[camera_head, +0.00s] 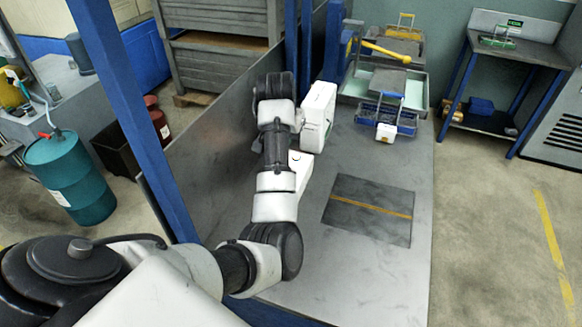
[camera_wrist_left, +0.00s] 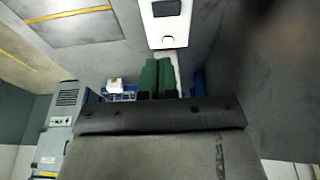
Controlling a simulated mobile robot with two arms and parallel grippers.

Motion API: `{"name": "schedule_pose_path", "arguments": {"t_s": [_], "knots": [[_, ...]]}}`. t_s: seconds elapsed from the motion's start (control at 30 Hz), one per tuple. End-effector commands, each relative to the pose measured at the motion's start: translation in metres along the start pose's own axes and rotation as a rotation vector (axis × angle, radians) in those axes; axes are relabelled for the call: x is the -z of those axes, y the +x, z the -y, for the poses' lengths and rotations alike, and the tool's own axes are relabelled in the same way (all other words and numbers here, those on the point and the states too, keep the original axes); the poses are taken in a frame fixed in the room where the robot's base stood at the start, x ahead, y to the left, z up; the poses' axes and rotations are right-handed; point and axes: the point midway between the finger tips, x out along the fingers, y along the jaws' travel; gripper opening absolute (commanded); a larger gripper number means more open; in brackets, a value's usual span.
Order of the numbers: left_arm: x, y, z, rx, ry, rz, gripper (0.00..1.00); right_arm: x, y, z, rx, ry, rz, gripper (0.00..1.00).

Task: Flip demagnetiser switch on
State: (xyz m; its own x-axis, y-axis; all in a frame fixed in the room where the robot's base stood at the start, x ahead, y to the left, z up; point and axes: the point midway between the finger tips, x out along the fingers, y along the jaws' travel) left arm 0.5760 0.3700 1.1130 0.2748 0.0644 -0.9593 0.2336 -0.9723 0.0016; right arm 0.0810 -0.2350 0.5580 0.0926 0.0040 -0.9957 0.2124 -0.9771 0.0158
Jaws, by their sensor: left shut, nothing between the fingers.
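A white box (camera_head: 301,170) stands on the bench left of a dark plate with a yellow stripe (camera_head: 370,208). My left forearm partly covers the box in the head view. The wrist view shows the box (camera_wrist_left: 158,28) with a dark rectangular part (camera_wrist_left: 167,8) and a small round blue-white part on its face. I cannot tell the switch's position. My left gripper (camera_wrist_left: 157,62) has its green fingers together, empty, close to the end of the box; contact cannot be told. In the head view the hand's white body shows beyond the box, with the fingertips hidden. My right gripper is not in view.
The grey bench (camera_head: 370,285) is clear in front of the plate. A blue basket (camera_head: 388,112) and a tray (camera_head: 418,88) stand at the bench's far end. A metal panel (camera_head: 200,165) and blue posts (camera_head: 135,115) bound the left side.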

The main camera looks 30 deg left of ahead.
Motion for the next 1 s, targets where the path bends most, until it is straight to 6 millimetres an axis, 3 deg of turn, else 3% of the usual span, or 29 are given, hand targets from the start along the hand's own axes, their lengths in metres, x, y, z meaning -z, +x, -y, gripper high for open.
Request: {"name": "schedule_pose_path", "arguments": {"t_s": [0.27, 0.37, 0.73, 1.0], "knots": [[0.000, 0.008, 0.000, 0.001, 0.001, 0.000, 0.00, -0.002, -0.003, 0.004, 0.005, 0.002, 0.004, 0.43], [0.000, 0.021, -0.001, 0.000, 0.001, 0.003, 0.00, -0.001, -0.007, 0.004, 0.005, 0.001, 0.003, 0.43], [0.000, 0.099, 0.000, -0.001, 0.001, 0.003, 0.00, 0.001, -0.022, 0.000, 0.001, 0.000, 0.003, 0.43], [-0.010, 0.132, 0.000, 0.000, 0.000, 0.000, 0.00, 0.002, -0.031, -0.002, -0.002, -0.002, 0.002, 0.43]]}}
